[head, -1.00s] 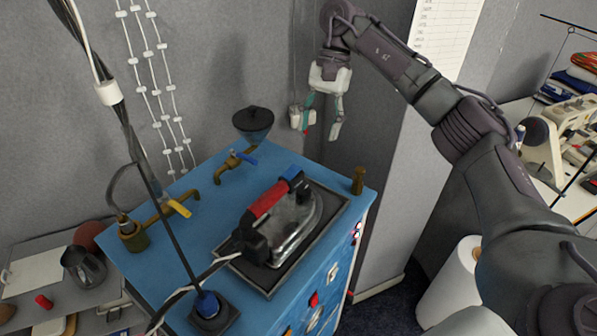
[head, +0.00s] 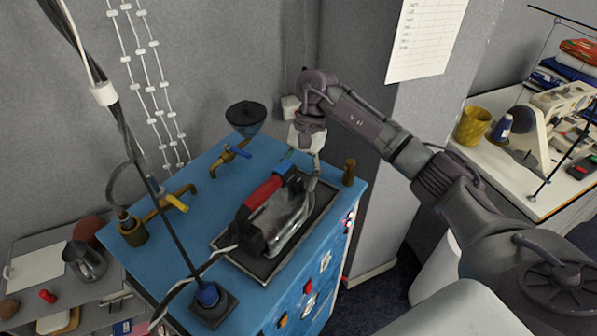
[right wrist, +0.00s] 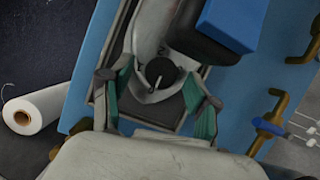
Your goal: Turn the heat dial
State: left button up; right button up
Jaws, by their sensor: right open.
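The steam iron (head: 292,217), silver with a red handle (head: 262,192) and a blue end, rests on a dark tray (head: 318,212) on a blue cabinet top. In the right wrist view, a round black dial (right wrist: 160,72) with a pale pointer sits on the iron's pale body (right wrist: 150,35). My right gripper (head: 301,166) is above the iron's far end, open and empty. In the right wrist view its green-padded fingers (right wrist: 157,88) appear on either side of the dial; I cannot tell the remaining height. The dial is hidden in the head view. My left gripper is out of view.
Brass taps with yellow (head: 176,202) and blue (head: 238,151) levers and a dark funnel (head: 245,117) stand on the cabinet. A small brass post (head: 349,172) is right of the iron. A cable runs from the iron. Knobs (head: 308,286) line the cabinet front.

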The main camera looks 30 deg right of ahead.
jog(key=shift+w, duration=0.1)
jog(key=shift+c, duration=0.2)
jog(key=c, duration=1.1)
jog(key=shift+f, duration=0.1)
jog(key=shift+f+m+b, duration=0.15)
jog(key=shift+m+b, duration=0.55)
jog(key=shift+b, duration=0.35)
jog(key=m+b, duration=0.1)
jog(key=m+t+b, duration=0.1)
jog(key=m+b, duration=0.1)
jog(key=m+t+b, duration=0.1)
jog(key=m+b, duration=0.1)
jog(key=shift+s+d+y, duration=0.1)
jog(key=shift+s+y, duration=0.2)
jog(key=shift+y, duration=0.1)
jog(key=m+t+b, duration=0.1)
jog(key=m+b, duration=0.2)
jog(key=shift+s+m+t, duration=0.15)
jog(key=shift+m+t, duration=0.15)
jog(key=shift+t, duration=0.1)
jog(key=shift+s+r+m+t+h+b, duration=0.1)
jog(key=shift+m+t+h+b, duration=0.2)
jog(key=shift+m+b, duration=0.55)
jog(key=shift+r+m+t+h+b, duration=0.1)
jog(key=shift+m+t+b, duration=0.4)
jog(key=shift+m, duration=0.65)
